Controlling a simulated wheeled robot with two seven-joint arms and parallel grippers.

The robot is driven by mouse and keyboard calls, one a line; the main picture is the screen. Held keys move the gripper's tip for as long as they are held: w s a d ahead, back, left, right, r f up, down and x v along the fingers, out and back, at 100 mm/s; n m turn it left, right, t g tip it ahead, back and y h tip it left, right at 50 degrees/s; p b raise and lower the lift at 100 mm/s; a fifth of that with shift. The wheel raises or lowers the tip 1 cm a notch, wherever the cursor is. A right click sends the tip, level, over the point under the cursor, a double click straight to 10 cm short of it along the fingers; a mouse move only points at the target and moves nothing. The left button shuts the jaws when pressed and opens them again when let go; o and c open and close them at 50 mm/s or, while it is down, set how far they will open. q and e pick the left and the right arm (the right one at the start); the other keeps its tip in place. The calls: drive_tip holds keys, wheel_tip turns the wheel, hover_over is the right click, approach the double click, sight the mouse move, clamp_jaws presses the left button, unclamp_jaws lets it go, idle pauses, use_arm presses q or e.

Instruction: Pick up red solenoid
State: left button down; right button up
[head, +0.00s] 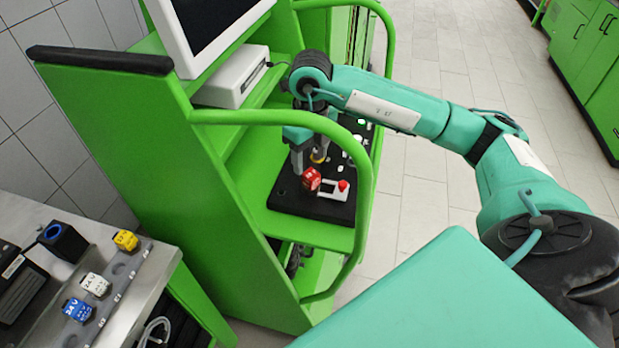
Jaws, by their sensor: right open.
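The red solenoid (311,179), a small red block with white markings, sits on the black panel (290,201) of the green bench. My right gripper (309,166) reaches in from the right and points down at the panel. It is open, with its fingers just above and behind the red solenoid in the picture, and nothing shows held in it. A brass-coloured part (319,156) shows between or behind the fingers. I cannot tell whether the fingers touch anything. My left gripper is not in view.
A white block with a red button (343,186) sits right of the solenoid. A green rail (362,215) curves around the bench front. Yellow (125,240), white (95,284) and blue (77,309) solenoids stand on the metal table at left. A monitor (210,30) stands above the bench.

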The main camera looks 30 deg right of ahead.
sight(311, 173)
drive_tip(key=shift+s+f, duration=0.1)
drive_tip(key=shift+f, duration=0.45)
drive_tip(key=shift+f+p, duration=0.25)
drive_tip(key=shift+p, duration=0.1)
wheel_tip(311, 173, down, 4)
drive_tip(key=shift+f+p, duration=0.1)
drive_tip(key=shift+p, duration=0.9)
drive_tip(key=shift+f, duration=0.3)
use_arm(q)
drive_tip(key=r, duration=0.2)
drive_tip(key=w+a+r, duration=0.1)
use_arm(e)
drive_tip(key=c, duration=1.2)
